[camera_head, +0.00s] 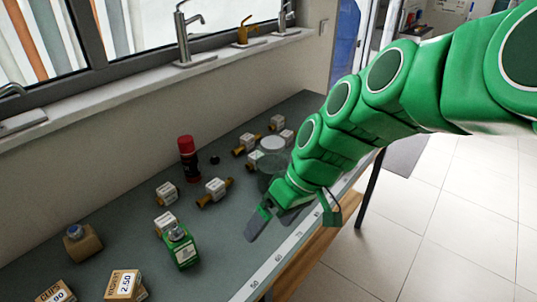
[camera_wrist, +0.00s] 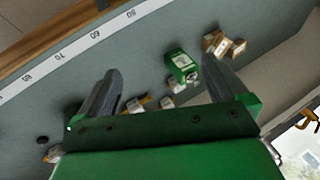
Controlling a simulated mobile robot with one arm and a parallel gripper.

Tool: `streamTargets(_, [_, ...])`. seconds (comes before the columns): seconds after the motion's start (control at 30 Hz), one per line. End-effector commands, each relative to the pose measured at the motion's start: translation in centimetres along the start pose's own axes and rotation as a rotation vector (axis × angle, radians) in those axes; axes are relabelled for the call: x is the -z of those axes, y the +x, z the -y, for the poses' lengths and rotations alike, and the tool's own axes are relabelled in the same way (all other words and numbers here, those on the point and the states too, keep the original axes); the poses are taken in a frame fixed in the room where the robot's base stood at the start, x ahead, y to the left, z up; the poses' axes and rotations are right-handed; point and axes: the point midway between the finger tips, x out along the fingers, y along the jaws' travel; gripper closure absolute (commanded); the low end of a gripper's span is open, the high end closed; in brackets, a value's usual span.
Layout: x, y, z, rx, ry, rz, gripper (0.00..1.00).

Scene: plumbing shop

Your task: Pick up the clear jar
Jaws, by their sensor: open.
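The clear jar (camera_head: 268,166) is a see-through, dark-looking jar with a pale round lid (camera_head: 272,143). It stands on the grey-green bench in the head view, just behind my gripper, which hides part of it. My gripper (camera_head: 273,222) is open and empty, over the bench near its ruler edge, on the near side of the jar. In the wrist view my gripper (camera_wrist: 160,82) has its two dark fingers spread with bare bench between them. I do not make out the jar in the wrist view.
Several small boxed brass fittings (camera_head: 215,189) lie around the bench. A red-capped dark can (camera_head: 187,160) stands to the jar's left. A green box (camera_head: 181,247) and brown boxes (camera_head: 123,284) are at the near left. Bare bench lies left of my gripper.

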Motion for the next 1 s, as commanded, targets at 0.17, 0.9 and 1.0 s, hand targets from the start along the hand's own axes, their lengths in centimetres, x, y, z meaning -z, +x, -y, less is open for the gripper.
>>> streamTargets(0.17, [5.4,-0.1,-1.5,0.088,-0.152,-0.147,0.00])
streamTargets(0.9, [19.1,-2.3,-20.5,-0.021,-0.462,-0.769,0.00])
streamTargets(1.0, [19.4,-2.3,-23.2,-0.068,-0.468,-0.810,0.00])
